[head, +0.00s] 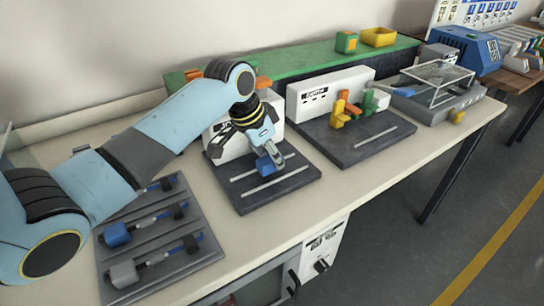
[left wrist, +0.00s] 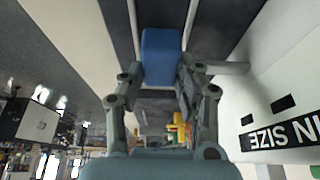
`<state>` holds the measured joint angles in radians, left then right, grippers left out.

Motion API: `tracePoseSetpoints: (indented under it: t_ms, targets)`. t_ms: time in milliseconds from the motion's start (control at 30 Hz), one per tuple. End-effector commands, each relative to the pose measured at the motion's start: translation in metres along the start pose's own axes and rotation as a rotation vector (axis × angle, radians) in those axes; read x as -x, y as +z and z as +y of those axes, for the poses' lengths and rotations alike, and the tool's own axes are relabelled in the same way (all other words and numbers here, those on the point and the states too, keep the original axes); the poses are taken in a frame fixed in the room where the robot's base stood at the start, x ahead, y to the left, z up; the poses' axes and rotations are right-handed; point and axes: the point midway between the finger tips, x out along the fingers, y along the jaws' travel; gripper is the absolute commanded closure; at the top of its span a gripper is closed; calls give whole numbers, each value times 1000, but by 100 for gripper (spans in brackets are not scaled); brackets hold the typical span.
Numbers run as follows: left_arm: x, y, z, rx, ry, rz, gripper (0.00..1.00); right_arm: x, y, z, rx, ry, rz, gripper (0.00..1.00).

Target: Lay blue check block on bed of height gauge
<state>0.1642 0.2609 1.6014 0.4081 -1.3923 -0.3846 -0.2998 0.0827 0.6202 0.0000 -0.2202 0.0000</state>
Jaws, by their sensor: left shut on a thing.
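The blue check block (head: 264,166) is held in my left gripper (head: 273,157), over the dark bed (head: 249,203) of the gauge with a white upright panel. In the left wrist view the blue block (left wrist: 161,52) sits between the two fingers of my left gripper (left wrist: 163,80), with the dark bed and its pale strips behind it. I cannot tell whether the block touches the bed. The white panel, partly hidden by my arm in the head view, shows "N SIZE" lettering (left wrist: 272,135) in the left wrist view. My right gripper is not in view.
A second gauge (head: 375,148) with yellow, orange and green parts stands to the right. A dark tray (head: 165,270) with blue and grey tools lies at the left front. A green shelf (head: 300,68) runs behind. The bench front edge (head: 385,170) is clear.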

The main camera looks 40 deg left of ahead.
Motion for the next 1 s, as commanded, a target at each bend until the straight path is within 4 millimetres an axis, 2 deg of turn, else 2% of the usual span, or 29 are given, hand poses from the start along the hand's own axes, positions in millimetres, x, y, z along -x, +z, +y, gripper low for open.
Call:
tracePoseSetpoints:
  t_ms: [800, 833, 1000]
  targets:
    - [-16, 6, 0, 0, 0, 0, 100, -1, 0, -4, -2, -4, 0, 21]
    - [-16, 6, 0, 0, 0, 0, 65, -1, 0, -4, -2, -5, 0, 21]
    - [-16, 6, 0, 0, 0, 0, 44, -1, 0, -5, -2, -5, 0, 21]
